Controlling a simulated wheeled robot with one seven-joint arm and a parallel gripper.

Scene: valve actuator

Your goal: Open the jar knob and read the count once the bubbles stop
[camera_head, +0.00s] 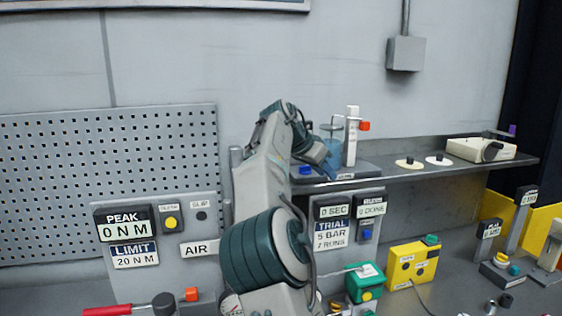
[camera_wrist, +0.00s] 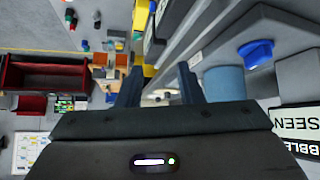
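The jar, a light-blue cylinder (camera_head: 331,153), stands on the back shelf, partly hidden by my arm. It also shows in the wrist view (camera_wrist: 225,83), just right of my gripper (camera_wrist: 160,70). My gripper's two dark fingers are apart with nothing between them. A blue knob (camera_head: 306,171) sits low beside the jar, and a blue knob (camera_wrist: 257,52) shows in the wrist view, right of the fingers and apart from them. An orange knob (camera_head: 365,126) is on the white upright. I cannot tell which is the jar knob. Bubbles cannot be made out.
A "BUBBLES SEEN" plate (camera_wrist: 298,128) is partly cut off. Below the shelf are a panel reading 0 SEC (camera_head: 333,211) and a small counter (camera_head: 370,211) that seems to read 0. The shelf (camera_head: 430,170) carries two discs and a beige device (camera_head: 480,150) farther right.

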